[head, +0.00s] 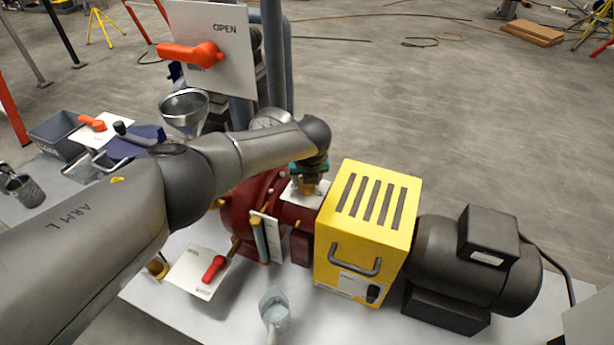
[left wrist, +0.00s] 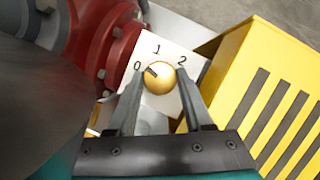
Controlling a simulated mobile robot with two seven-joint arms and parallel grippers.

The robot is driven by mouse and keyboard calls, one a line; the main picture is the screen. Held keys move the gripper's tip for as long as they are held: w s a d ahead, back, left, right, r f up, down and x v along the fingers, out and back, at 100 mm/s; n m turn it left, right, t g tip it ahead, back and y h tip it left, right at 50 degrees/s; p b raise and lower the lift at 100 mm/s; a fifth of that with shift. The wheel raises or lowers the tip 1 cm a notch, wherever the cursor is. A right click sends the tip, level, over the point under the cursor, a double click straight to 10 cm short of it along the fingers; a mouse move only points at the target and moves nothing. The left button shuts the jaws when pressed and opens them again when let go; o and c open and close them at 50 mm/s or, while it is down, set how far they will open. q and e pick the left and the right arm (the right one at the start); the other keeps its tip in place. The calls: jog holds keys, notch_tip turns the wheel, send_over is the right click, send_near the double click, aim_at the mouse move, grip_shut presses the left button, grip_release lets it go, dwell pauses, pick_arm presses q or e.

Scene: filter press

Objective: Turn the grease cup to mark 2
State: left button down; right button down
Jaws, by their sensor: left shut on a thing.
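The grease cup (left wrist: 160,78) is a round brass knob on a white plate (left wrist: 160,48) with the marks 0, 1 and 2. The dark pointer line on the cup points to its upper left, toward mark 0. My left gripper (left wrist: 161,73) is shut on the cup, with one dark finger on each side of it. In the head view my left gripper (head: 308,184) reaches down behind the yellow guard, and the white plate (head: 293,191) shows only in part beside it. My right gripper is not in view.
A yellow slotted guard (head: 366,220) stands close to the right of the cup, with a dark motor (head: 470,262) beyond. The red pump body (head: 257,192) is on the left.

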pick_arm(q)
jog(key=shift+c, duration=1.5)
grip_release()
jog(key=shift+r, duration=0.1)
jog(key=p+v, duration=0.3)
jog(key=v, duration=1.2)
jog(key=shift+s, duration=0.1)
